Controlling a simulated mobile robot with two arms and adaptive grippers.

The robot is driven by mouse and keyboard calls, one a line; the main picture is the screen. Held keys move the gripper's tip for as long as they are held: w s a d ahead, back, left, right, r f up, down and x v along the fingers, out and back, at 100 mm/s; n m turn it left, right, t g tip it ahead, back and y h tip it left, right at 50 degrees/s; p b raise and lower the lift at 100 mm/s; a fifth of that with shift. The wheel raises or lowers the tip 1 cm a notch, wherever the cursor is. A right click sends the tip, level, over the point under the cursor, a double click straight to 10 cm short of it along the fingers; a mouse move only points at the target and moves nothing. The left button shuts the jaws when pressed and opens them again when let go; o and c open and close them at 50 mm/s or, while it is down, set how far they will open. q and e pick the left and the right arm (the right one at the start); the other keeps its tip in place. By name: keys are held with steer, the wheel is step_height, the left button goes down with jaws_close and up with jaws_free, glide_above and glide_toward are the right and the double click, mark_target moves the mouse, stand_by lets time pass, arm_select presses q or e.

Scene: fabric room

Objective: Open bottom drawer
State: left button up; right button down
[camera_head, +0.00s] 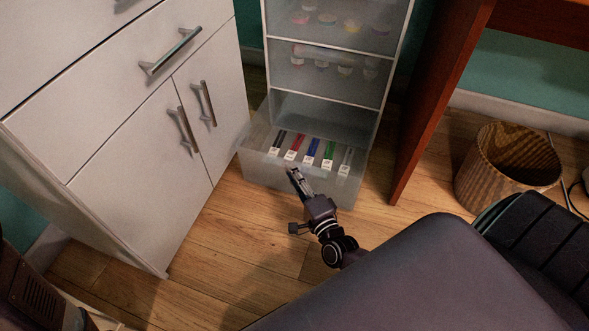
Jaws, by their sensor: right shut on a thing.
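The bottom drawer (349,186) belongs to a white-framed unit with translucent drawers. It stands pulled out towards me, with its inside open to view. Several coloured items with white labels, among them a blue one (313,148) and a green one (329,152), lie in a row inside. My right gripper (294,174) is at the drawer's front panel, left of its middle, with its fingers shut at the front edge. The exact grip point is small and partly hidden by the fingers. My left gripper is not in view.
Closed drawers (325,72) with small jars sit above. A white cabinet (130,150) with metal handles stands at the left. A wooden desk side (437,100) and a wicker basket (505,165) are at the right. A dark seat (430,280) fills the lower right. Wooden floor (230,230) is bare before the drawer.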

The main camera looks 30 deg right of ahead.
steer(key=shift+s+a+f, duration=0.3)
steer(key=shift+f, duration=0.05)
steer(key=c, duration=1.9)
jaws_free()
steer(key=shift+w+r, duration=0.1)
steer(key=shift+r, duration=0.1)
